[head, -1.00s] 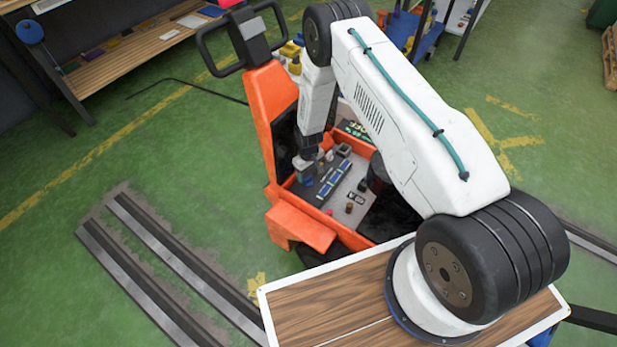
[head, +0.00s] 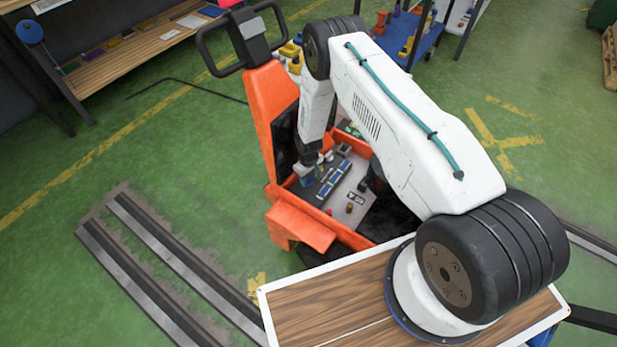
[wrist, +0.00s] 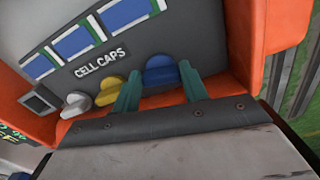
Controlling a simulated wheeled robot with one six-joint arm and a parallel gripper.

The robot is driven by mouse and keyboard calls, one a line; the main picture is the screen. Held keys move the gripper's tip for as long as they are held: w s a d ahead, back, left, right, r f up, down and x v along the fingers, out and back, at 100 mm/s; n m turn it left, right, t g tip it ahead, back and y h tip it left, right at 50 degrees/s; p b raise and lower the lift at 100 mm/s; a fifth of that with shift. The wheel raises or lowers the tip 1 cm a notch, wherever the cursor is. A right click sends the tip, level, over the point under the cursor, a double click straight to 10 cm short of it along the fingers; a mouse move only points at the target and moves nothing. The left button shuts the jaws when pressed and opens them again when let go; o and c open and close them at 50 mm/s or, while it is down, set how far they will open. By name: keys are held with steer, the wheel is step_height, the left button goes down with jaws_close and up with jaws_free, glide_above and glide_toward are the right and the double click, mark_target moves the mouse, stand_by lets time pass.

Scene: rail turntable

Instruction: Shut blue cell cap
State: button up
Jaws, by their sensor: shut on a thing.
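The blue cell cap (wrist: 160,72) is a rounded blue knob on the dark grey panel (wrist: 190,30), at the right end of the row of caps in the wrist view. My gripper (wrist: 159,75) has one teal finger on each side of it and is shut on it. In the head view my gripper (head: 303,168) is down inside the orange cart, at the panel's left part.
A yellow cap (wrist: 108,92) and a white cap (wrist: 76,103) sit left of the blue one, close to my left finger. A "CELL CAPS" label (wrist: 100,65) and several blue windows (wrist: 122,12) lie above. The orange cart wall (wrist: 265,30) stands close on the right.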

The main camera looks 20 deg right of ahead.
mark_target(309, 179)
steer(key=shift+n, duration=1.2)
steer(key=o, duration=1)
step_height(309, 179, up, 8)
steer(key=shift+f, duration=0.1)
